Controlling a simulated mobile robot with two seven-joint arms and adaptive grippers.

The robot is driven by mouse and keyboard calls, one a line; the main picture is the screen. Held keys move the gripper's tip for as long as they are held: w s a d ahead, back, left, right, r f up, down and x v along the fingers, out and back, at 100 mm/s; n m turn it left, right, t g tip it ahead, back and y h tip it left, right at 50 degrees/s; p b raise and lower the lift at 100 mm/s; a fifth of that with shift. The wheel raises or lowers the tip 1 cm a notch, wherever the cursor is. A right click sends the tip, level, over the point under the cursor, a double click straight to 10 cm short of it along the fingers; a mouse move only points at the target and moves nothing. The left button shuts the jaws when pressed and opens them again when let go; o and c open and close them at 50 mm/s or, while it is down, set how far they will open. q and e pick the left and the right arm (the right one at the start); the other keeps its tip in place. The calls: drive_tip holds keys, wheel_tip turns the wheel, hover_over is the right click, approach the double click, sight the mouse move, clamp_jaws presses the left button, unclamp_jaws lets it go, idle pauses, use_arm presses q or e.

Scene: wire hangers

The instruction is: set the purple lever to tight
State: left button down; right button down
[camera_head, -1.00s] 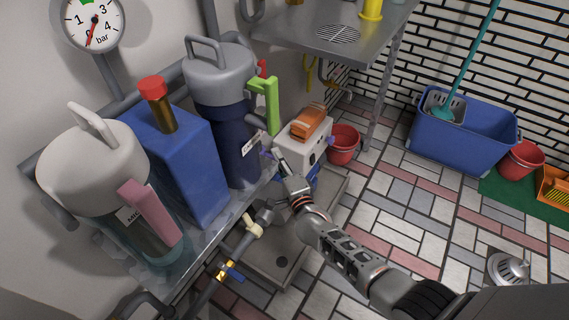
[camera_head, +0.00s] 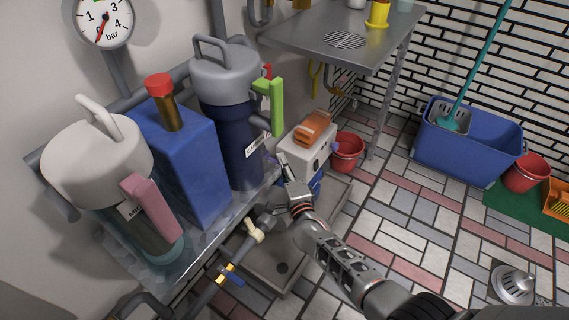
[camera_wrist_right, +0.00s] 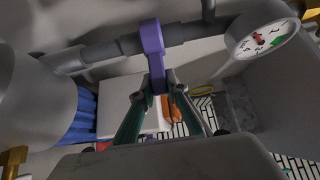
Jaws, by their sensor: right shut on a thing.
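The purple lever (camera_wrist_right: 152,42) shows in the right wrist view as an upright bar with a rounded head, in front of a grey horizontal pipe. My right gripper (camera_wrist_right: 155,84) is shut on the lever's lower end, one dark finger on each side. In the head view my right gripper (camera_head: 284,163) is beside the dark blue filter housing, in front of the white box; the lever cannot be made out there. No tight marking is readable. My left gripper is not in view.
Filter housings with a pink handle (camera_head: 151,207) and a green handle (camera_head: 276,106) stand left of my arm, with a blue block (camera_head: 187,165) between them. A pressure gauge (camera_head: 104,22) is on the wall. A metal table (camera_head: 345,38) stands behind. The tiled floor at right is partly clear.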

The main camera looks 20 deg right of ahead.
drive_tip(key=shift+w+a+r, duration=0.1)
drive_tip(key=shift+a+r, duration=0.05)
drive_tip(key=shift+a, duration=0.7)
drive_tip(key=c, duration=2)
unclamp_jaws()
drive_tip(key=shift+a, duration=0.1)
drive_tip(key=shift+o, duration=0.2)
drive_tip(key=shift+a, duration=0.15)
drive_tip(key=shift+d, duration=0.4)
